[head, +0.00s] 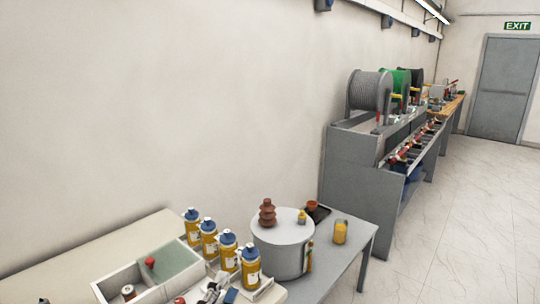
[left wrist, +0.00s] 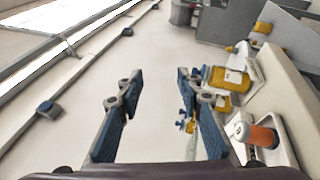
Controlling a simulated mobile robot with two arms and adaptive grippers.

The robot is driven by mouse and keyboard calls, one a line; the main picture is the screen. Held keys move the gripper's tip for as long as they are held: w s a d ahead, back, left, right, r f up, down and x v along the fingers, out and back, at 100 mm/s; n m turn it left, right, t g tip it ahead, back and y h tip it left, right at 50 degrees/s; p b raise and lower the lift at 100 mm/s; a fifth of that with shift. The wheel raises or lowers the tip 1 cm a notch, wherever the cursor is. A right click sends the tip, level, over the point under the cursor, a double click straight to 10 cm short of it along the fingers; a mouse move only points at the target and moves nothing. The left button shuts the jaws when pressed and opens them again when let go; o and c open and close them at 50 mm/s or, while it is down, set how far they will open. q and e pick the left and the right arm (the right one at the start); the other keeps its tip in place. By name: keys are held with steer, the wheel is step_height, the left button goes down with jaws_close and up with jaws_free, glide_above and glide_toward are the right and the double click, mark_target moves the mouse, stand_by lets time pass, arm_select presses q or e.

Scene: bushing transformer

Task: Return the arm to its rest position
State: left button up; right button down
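My left gripper (head: 218,288) shows at the bottom edge of the head view, low beside the row of yellow bottles. In the left wrist view its two blue-padded fingers (left wrist: 155,90) are apart with nothing between them. The white round transformer tank (head: 283,248) stands on the grey table right of the bottles. A brown ribbed bushing (head: 267,213) stands upright on its lid, with a small yellow fitting (head: 302,217) beside it. My right gripper is in neither view.
Several yellow bottles with blue caps (head: 228,251) stand close to my left gripper. A white bin (head: 127,282) with a greenish panel lies left of them. A yellow cup-like object (head: 340,232) stands on the grey table (head: 352,262). The floor at right is clear.

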arm_select(q)
steer(key=s+d+f+m+g, duration=0.2)
steer(key=s+f+m+g, duration=0.3)
steer(key=f+m, duration=0.25)
steer(key=s+d+f+m+g, duration=0.2)
steer(key=s+f+m+g, duration=0.3)
steer(key=f, duration=0.3)
steer(key=s+a+f+m+g+y, duration=0.65)
steer(key=s+a+f, duration=0.45)
steer(key=s+a, duration=0.35)
step_height(320, 180, down, 27)
steer(key=s, duration=0.2)
steer(key=s+a+f+g, duration=0.1)
steer(key=s+f, duration=0.6)
steer(key=s, duration=0.1)
steer(key=s+a+f+g, duration=0.1)
steer(key=s+a+f, duration=0.1)
steer(key=s+f, duration=0.6)
steer(key=shift+s+a+f, duration=0.2)
steer(key=shift+s+a, duration=0.05)
steer(key=shift+s, duration=0.15)
